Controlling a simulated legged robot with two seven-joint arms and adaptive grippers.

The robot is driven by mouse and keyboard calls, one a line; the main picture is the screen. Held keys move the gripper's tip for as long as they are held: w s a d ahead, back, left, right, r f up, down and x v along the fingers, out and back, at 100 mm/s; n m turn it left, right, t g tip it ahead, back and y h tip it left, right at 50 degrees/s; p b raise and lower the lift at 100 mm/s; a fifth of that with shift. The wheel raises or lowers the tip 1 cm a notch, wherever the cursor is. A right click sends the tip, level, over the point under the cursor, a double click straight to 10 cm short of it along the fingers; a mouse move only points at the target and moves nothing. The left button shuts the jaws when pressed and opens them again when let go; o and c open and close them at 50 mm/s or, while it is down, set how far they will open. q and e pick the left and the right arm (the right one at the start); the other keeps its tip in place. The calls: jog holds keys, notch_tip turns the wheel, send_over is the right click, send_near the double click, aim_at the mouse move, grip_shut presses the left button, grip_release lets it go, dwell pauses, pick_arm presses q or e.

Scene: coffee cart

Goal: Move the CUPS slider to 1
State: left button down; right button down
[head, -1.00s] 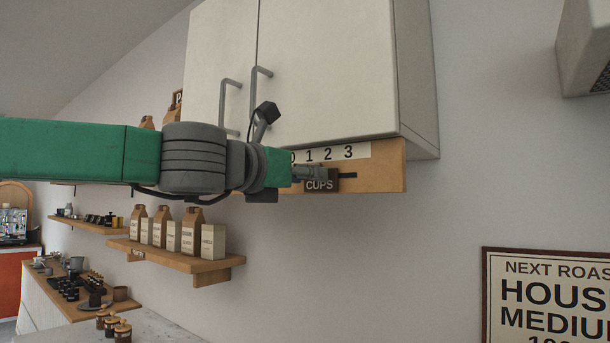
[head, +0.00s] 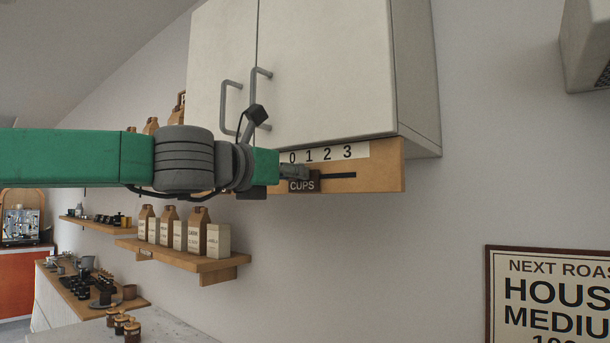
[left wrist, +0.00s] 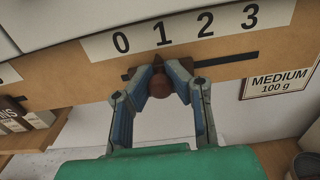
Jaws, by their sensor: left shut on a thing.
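The CUPS slider's label (head: 303,186) shows in the head view on the wooden rail (head: 385,180) under the cabinet, just below the 1 on the number strip (head: 350,151). My left gripper (head: 297,172) reaches in from the left and is at the slider. In the left wrist view its fingers (left wrist: 161,84) are shut around the brown slider knob (left wrist: 160,86). The fingers partly hide the slot (left wrist: 215,62). My right gripper is not in view.
A white cabinet (head: 325,75) with handles hangs above the rail. A shelf (head: 190,258) with several bags is below left. A MEDIUM 100 g sign (left wrist: 279,82) shows at right in the wrist view.

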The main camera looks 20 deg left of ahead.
pick_arm(q)
jog(key=shift+s+d+f, duration=0.1)
jog(key=shift+d+f, duration=0.2)
jog(key=shift+d, duration=0.05)
jog(key=c, duration=1.6)
grip_release()
jog(key=shift+s+d, duration=0.1)
jog(key=shift+d, duration=0.15)
jog(key=shift+c, duration=0.2)
jog(key=shift+o, duration=1.1)
jog(key=shift+s+d+r, duration=0.1)
jog(key=shift+s+r, duration=0.05)
jog(key=shift+r, duration=0.05)
jog(key=shift+a, duration=0.55)
jog(key=v, duration=1.1)
jog(key=shift+s, duration=0.4)
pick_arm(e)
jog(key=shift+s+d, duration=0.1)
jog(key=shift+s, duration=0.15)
pick_arm(q)
jog(key=shift+d, duration=0.2)
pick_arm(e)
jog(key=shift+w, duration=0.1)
